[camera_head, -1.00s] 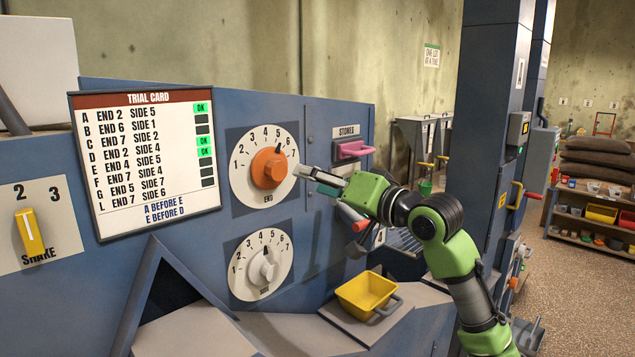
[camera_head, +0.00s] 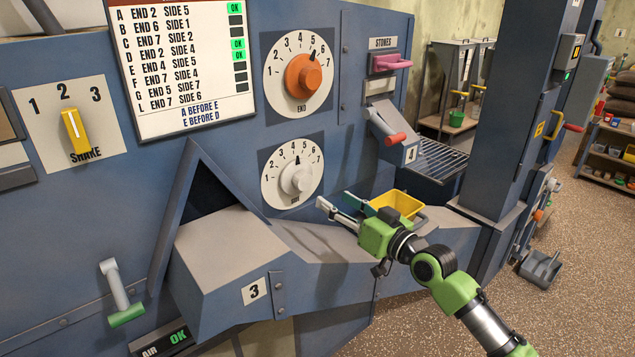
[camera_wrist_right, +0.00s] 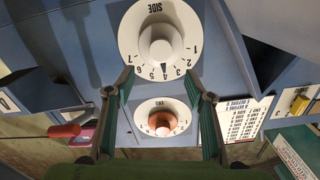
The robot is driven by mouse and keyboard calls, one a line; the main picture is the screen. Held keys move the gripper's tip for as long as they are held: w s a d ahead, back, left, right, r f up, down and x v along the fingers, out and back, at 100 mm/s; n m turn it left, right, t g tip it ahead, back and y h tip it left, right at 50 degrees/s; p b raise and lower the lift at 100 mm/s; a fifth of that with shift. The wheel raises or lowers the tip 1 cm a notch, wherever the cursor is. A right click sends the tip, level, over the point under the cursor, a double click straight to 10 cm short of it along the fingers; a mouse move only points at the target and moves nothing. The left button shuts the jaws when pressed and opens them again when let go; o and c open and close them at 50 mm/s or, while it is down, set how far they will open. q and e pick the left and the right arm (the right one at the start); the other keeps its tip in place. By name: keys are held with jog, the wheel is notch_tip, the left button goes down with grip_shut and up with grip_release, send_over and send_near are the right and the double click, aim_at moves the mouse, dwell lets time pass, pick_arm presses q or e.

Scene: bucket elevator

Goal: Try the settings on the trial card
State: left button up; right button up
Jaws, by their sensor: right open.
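The trial card (camera_head: 180,75) hangs on the blue machine at upper left. Its rows A, D and E carry green OK marks; the other lamps are dark. The orange END knob (camera_head: 303,76) points near 5 or 6; I cannot tell which. The pale SIDE knob (camera_head: 296,179) points near 4 and also shows in the wrist view (camera_wrist_right: 160,47). My right gripper (camera_head: 342,206) is open and empty, below and right of the SIDE dial. In the wrist view its fingers (camera_wrist_right: 159,80) are spread, with the SIDE knob beyond them. My left gripper is out of view.
A yellow SHAKE lever (camera_head: 75,132) points at 2. The pink STONES handle (camera_head: 390,63) and a red-tipped lever (camera_head: 390,135) jut out at right. A sloped chute (camera_head: 235,255) stands below the dials.

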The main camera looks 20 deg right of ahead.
aim_at(306, 182)
jog(key=p+x, duration=0.1)
jog(key=x, duration=1.1)
jog(key=shift+a, duration=0.1)
jog(key=c, duration=1.1)
